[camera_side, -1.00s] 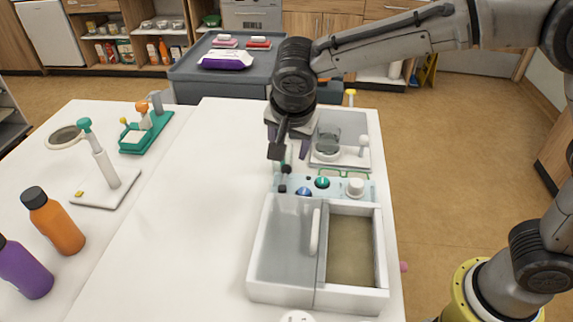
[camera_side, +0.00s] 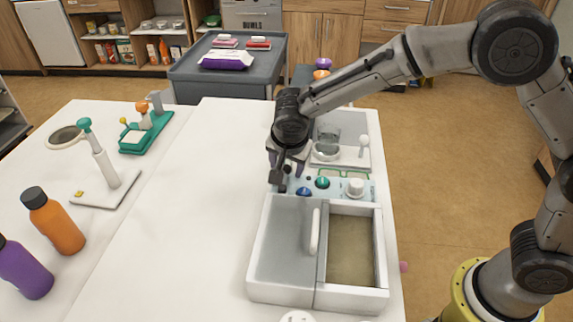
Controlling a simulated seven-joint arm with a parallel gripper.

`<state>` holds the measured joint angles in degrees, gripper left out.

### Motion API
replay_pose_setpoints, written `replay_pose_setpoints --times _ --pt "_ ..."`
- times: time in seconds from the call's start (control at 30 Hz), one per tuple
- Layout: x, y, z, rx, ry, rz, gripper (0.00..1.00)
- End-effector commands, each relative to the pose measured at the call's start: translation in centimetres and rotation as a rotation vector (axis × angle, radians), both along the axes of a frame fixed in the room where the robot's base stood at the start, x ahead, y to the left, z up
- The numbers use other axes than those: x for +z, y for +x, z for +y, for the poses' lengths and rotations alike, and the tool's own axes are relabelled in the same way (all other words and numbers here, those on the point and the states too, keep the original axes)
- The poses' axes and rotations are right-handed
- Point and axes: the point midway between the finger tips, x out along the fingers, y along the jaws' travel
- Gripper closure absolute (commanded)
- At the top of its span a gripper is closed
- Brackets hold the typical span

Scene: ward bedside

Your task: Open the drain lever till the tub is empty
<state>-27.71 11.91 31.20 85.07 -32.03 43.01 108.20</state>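A white two-part tub (camera_side: 256,250) stands at the near right of the white table. Its right compartment (camera_side: 350,250) has a brownish inside; whether that is liquid is unclear. A white upright handle (camera_side: 314,232) stands by the divider. A pale blue panel with a blue knob (camera_side: 304,192), a green knob (camera_side: 322,183) and a white knob (camera_side: 355,187) lies behind it. A white ball-topped lever (camera_side: 364,146) stands farther back by a clear vessel (camera_side: 327,138). I cannot tell which part is the drain lever. My gripper (camera_side: 287,174) points down at the panel's left end; its fingertips are partly hidden.
A teal-topped lever stand (camera_side: 100,165), a green device (camera_side: 147,132), an orange bottle (camera_side: 56,222) and a purple bottle (camera_side: 24,268) stand on the left. The table's middle (camera_side: 190,220) is clear. A grey cart (camera_side: 195,72) stands behind.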

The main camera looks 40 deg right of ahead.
Motion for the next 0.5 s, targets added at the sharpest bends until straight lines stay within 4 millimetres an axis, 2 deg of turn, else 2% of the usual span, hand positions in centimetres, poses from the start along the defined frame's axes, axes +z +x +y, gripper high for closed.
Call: replay_pose_setpoints --times 0.03,0.07,0.3,0.5 --pt "0.01 -0.01 0.0 0.0 0.0 0.0 0.5" --pt "0.01 -0.01 0.0 0.0 0.0 0.0 0.55" --pt "0.03 -0.02 0.0 0.0 0.0 0.0 0.98" --pt "0.03 -0.02 0.0 0.0 0.0 0.0 1.0"
